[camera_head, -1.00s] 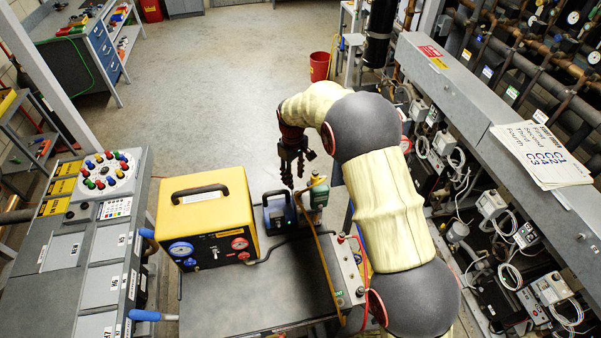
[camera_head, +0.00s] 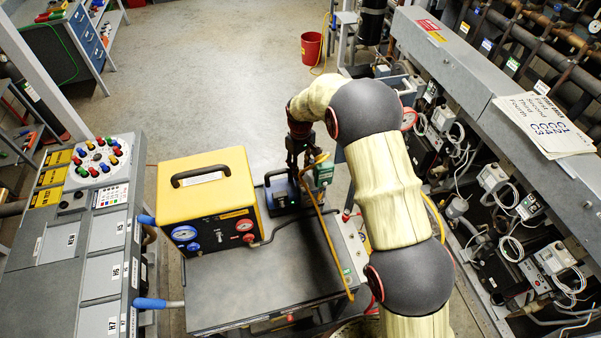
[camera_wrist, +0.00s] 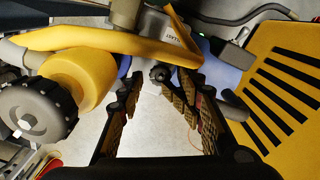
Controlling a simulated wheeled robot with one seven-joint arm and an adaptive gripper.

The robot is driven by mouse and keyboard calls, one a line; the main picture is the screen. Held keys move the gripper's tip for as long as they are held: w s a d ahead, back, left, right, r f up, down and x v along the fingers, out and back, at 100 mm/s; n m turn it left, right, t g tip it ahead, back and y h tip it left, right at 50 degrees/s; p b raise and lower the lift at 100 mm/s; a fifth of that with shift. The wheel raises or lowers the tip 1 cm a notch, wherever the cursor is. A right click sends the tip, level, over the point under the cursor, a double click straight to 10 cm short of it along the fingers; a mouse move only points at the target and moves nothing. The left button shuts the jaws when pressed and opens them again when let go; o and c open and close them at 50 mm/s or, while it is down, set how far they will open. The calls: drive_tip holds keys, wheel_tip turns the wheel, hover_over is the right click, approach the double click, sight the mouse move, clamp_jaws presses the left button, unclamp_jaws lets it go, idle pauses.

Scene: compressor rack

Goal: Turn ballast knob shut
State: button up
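A small black knob (camera_wrist: 160,73), which looks like the ballast knob, shows in the wrist view near a pale blue body. My gripper (camera_wrist: 159,84) is open, with its two dark fingers either side of the line to this knob. I cannot tell whether either finger touches it. In the head view my gripper (camera_head: 297,166) points down over the blue pump (camera_head: 280,194) on the cart. The knob cannot be made out there, as my gripper and the pump's fittings cover that spot.
A yellow recovery unit (camera_head: 207,197) stands left of the pump on the grey cart top (camera_head: 240,290). A yellow hose (camera_wrist: 95,38) crosses close to my fingers, and a yellow cylinder with a black cap (camera_wrist: 40,110) is at left. A red bucket (camera_head: 311,45) stands behind.

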drive_tip(key=shift+s+f+n, duration=0.15)
drive_tip(key=shift+f+n, duration=0.15)
drive_tip(key=shift+f, duration=0.3)
drive_tip(key=shift+n, duration=0.6)
drive_tip(key=n, duration=0.5)
drive_tip(key=shift+r, duration=0.1)
drive_tip(key=shift+c, duration=1.3)
drive_tip(key=c, duration=0.6)
drive_tip(key=m, duration=0.3)
drive_tip(key=shift+c, duration=0.2)
drive_tip(key=o, duration=0.9)
drive_tip(key=shift+o, duration=0.4)
